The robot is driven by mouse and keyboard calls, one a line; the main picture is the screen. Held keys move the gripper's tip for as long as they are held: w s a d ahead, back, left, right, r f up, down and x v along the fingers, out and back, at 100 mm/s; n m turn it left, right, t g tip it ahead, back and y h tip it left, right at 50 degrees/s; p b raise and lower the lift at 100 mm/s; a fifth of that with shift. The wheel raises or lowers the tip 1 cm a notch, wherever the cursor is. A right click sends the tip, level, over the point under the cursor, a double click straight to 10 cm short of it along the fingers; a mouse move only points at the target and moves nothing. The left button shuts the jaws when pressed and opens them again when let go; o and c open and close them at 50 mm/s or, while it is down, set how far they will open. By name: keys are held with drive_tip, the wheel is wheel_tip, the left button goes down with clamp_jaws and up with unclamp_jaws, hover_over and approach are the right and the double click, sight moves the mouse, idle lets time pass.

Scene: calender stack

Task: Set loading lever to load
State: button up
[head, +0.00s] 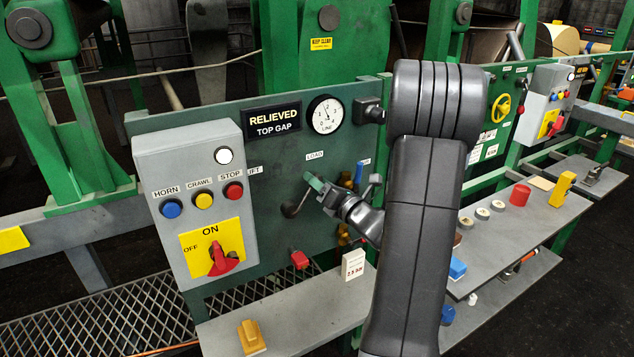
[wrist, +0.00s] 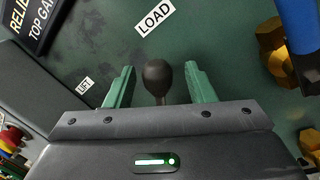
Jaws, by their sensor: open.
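The loading lever has a dark round knob (wrist: 158,76). In the wrist view the knob sits between the two green fingers of my gripper (wrist: 160,72), with a visible gap on each side. In the head view my gripper (head: 313,182) is at the green panel, below the LOAD label (head: 314,155). The lever's dark base (head: 290,210) shows just left of the fingers, while its upper part is largely hidden by them. The LOAD label (wrist: 155,18) lies above the knob in the wrist view. The LIFT label (head: 254,170) is to the left.
A grey control box (head: 190,205) with buttons and a red switch stands left of the lever. A red handle (head: 299,259) is below. Brass-coloured fittings (wrist: 277,45) and a blue handle (wrist: 300,40) are at right. A grey shelf (head: 300,310) runs underneath.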

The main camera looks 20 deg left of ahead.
drive_tip(key=b+v, duration=0.2)
drive_tip(key=v, duration=1)
drive_tip(key=shift+s+d+f, duration=0.15)
drive_tip(key=shift+s+d, duration=0.05)
drive_tip(key=shift+s, duration=0.05)
drive_tip(key=shift+a, duration=0.1)
drive_tip(key=p+x, duration=0.2)
drive_tip(key=x, duration=1.2)
drive_tip(key=shift+p, duration=0.3)
drive_tip(key=shift+d, duration=0.25)
